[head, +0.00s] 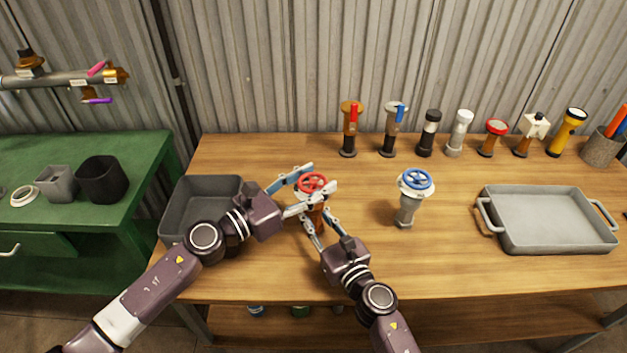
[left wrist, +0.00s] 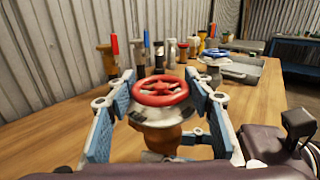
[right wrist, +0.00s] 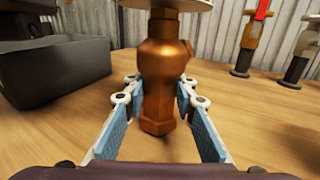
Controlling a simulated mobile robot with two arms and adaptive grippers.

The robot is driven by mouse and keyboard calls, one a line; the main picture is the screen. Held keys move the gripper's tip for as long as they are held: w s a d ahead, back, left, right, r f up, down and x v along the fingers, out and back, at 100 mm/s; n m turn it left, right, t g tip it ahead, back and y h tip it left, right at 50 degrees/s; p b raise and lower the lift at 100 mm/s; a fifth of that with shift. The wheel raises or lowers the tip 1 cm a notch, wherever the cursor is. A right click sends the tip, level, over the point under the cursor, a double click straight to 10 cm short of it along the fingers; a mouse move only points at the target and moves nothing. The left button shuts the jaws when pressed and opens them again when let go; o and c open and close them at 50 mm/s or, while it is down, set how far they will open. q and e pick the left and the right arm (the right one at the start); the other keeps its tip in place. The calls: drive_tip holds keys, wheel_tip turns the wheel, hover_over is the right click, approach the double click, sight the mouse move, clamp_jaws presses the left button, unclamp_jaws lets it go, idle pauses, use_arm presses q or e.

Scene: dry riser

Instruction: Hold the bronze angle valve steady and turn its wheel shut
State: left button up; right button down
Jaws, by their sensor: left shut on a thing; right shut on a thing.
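The bronze angle valve stands upright near the middle of the wooden table, its red wheel (head: 312,181) on top. Its bronze body (right wrist: 162,75) fills the middle of the right wrist view. My left gripper (head: 315,178) is shut on the red wheel from the left, with a blue-padded finger on each side; the wheel also shows in the left wrist view (left wrist: 160,91). My right gripper (head: 318,217) is shut around the lower bronze body from the front. The fingers hide part of the body in the head view.
A blue-wheeled grey valve (head: 409,197) stands to the right. A grey bin (head: 180,205) is close behind my left arm. A grey tray (head: 552,245) lies at the right. Several valves and torches line the back edge, with a holder (head: 600,150) at their right end.

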use_arm(q)
drive_tip(key=shift+a+m+g+h, duration=0.1)
drive_tip(key=shift+m+g+h, duration=0.4)
drive_tip(key=shift+g, duration=0.2)
drive_tip(key=m+g+h, duration=0.1)
drive_tip(key=m+g, duration=0.1)
drive_tip(key=g, duration=0.1)
drive_tip(key=shift+w+h, duration=0.1)
drive_tip(key=shift+h, duration=0.3)
drive_tip(key=shift+f+m+g+h, duration=0.1)
drive_tip(key=shift+m+g+h, duration=0.25)
drive_tip(key=shift+m+g, duration=1.05)
drive_tip(key=shift+m+g+h, duration=0.35)
drive_tip(key=shift+m+g, duration=0.55)
drive_tip(key=shift+g, duration=0.9)
drive_tip(key=shift+f+m+g, duration=0.1)
drive_tip(key=shift+m+g, duration=0.2)
drive_tip(key=shift+g, duration=0.2)
drive_tip(key=shift+a+m+g, duration=0.15)
drive_tip(key=shift+m+g, duration=0.25)
drive_tip(key=shift+g, duration=0.4)
drive_tip(key=o, duration=1.2)
drive_tip(key=shift+c, duration=0.2)
drive_tip(key=shift+s, duration=0.2)
